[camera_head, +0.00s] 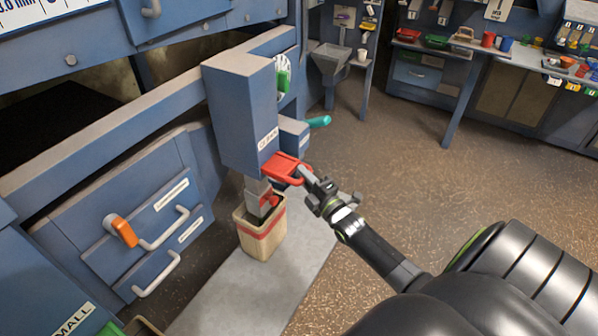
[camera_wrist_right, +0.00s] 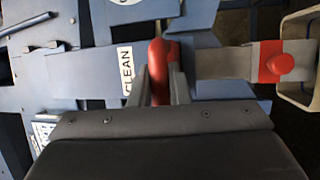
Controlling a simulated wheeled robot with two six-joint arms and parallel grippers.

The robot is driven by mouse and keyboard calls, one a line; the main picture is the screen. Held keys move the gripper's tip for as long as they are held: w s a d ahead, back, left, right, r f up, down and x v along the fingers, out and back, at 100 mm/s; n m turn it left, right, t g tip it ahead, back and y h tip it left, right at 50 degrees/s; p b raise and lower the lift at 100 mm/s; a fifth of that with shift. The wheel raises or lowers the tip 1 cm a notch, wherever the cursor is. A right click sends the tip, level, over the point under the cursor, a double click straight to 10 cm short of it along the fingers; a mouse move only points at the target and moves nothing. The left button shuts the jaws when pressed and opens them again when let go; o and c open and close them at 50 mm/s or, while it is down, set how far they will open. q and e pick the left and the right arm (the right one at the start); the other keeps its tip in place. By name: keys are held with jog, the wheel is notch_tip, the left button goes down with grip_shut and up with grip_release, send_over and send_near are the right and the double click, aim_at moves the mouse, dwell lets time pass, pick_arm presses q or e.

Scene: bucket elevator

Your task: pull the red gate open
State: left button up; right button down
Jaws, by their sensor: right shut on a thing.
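The red gate (camera_head: 282,167) sticks out from the lower front of a tall blue box with a "CLEAN" label. Its looped handle faces my right arm. My right gripper (camera_head: 306,177) is shut on the gate's handle. In the right wrist view, the red handle (camera_wrist_right: 157,62) stands between the two grey fingers of the right gripper (camera_wrist_right: 160,85). Below the gate, a grey chute with a red knob (camera_head: 270,201) points into a tan bucket (camera_head: 262,238) with a red band. How far the gate is pulled out is hard to tell. My left gripper is not in view.
The bucket stands on a light grey floor slab (camera_head: 215,295). Blue drawers (camera_head: 150,220) with pale handles and an orange lever (camera_head: 121,230) are on the left. A teal handle (camera_head: 319,122) juts out behind the box. Open brown floor lies to the right.

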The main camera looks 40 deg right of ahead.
jog(key=c, duration=1.4)
grip_release()
jog(key=shift+s+d, duration=0.15)
jog(key=shift+s, duration=0.1)
jog(key=shift+o, duration=0.2)
jog(key=shift+s+f, duration=0.1)
jog(key=s+f+b, duration=0.1)
jog(key=s+f, duration=0.1)
jog(key=s, duration=1.5)
jog(key=shift+f, duration=0.3)
jog(key=s+f+m+g+h, duration=0.1)
jog(key=s+f+m+g, duration=0.35)
jog(key=f, duration=0.85)
jog(key=s+f+m+g+h, duration=0.1)
jog(key=s+f+m+g, duration=0.3)
jog(key=f, duration=0.9)
jog(key=s+a+f+m+g, duration=0.4)
jog(key=s+a+f+g, duration=0.1)
jog(key=s+f, duration=0.4)
jog(key=s+a+f+m+g+y, duration=0.1)
jog(key=s+a+f+m+g, duration=0.4)
jog(key=s+f, duration=0.4)
jog(key=s, duration=0.4)
